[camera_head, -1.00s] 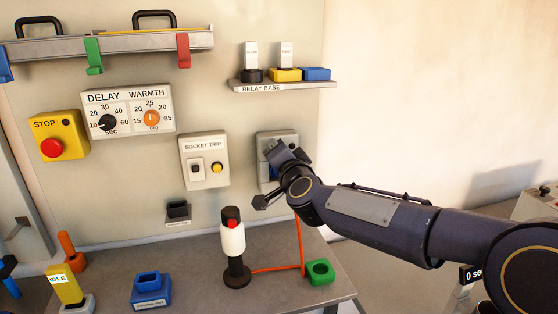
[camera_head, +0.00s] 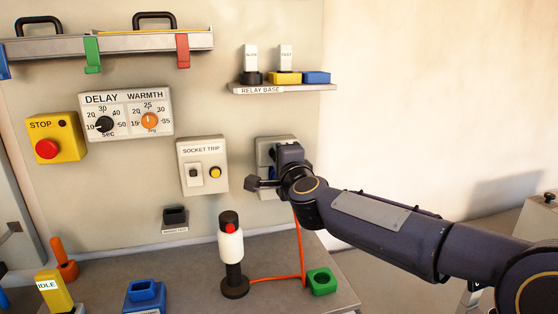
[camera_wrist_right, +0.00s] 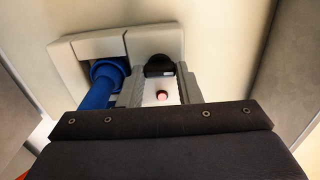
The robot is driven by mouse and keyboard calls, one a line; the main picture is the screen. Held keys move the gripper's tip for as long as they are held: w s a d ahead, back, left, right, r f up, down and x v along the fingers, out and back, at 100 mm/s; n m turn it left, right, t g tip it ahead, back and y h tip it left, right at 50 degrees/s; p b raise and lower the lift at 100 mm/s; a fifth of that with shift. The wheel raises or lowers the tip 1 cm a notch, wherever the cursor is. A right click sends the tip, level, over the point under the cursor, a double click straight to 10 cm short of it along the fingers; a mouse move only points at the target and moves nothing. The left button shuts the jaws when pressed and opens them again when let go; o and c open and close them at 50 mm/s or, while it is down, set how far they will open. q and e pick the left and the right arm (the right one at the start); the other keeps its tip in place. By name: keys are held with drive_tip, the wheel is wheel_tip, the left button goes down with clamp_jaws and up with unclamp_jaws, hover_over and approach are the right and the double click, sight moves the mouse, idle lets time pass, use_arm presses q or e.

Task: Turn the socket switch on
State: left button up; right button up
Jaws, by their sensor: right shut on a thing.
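The wall socket (camera_head: 264,143) is a grey plate right of the SOCKET TRIP panel, mostly hidden by my right gripper in the head view. In the right wrist view the socket plate (camera_wrist_right: 62,58) carries a blue plug (camera_wrist_right: 104,78) on its left side. Beside the plug, a black switch part (camera_wrist_right: 159,66) and a small pink-red dot (camera_wrist_right: 162,96) on a pale surface show between the fingers. My right gripper (camera_wrist_right: 160,88) is at the switch, with its grey fingers shut on it. Whether the switch is on or off cannot be told. My left gripper is not in view.
The SOCKET TRIP panel (camera_head: 203,165) is close to the left of the gripper, and the relay shelf (camera_head: 280,88) is above. On the table (camera_head: 200,270) stand a white-and-black device (camera_head: 231,246) and a green block (camera_head: 320,281) with an orange cord (camera_head: 302,250).

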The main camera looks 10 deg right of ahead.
drive_tip(key=shift+f, duration=0.1)
idle(0.3)
drive_tip(key=o, duration=1)
drive_tip(key=shift+s, duration=0.1)
drive_tip(key=s, duration=0.7)
drive_tip(key=shift+s+d, duration=0.15)
drive_tip(key=shift+s, duration=0.2)
drive_tip(key=s+d+f+n+g+y+p, duration=0.1)
drive_tip(key=s+f+n+g, duration=0.3)
drive_tip(key=s, duration=0.6)
drive_tip(key=s+d+f+n+g+y+p, duration=0.1)
drive_tip(key=s+f+n+g, duration=0.3)
drive_tip(key=s+f, duration=0.5)
drive_tip(key=s+d+f+n+g+y+p, duration=0.1)
drive_tip(key=s+d+f+n+g+p, duration=0.1)
drive_tip(key=s+f+n, duration=0.5)
drive_tip(key=shift+s+d+f+n+g+p, duration=0.1)
drive_tip(key=shift+s+n+g+p, duration=0.35)
drive_tip(key=shift+s, duration=0.95)
drive_tip(key=shift+s+d+f+n+g+p, duration=0.1)
drive_tip(key=shift+s+g+p, duration=0.15)
drive_tip(key=shift+s+g, duration=0.85)
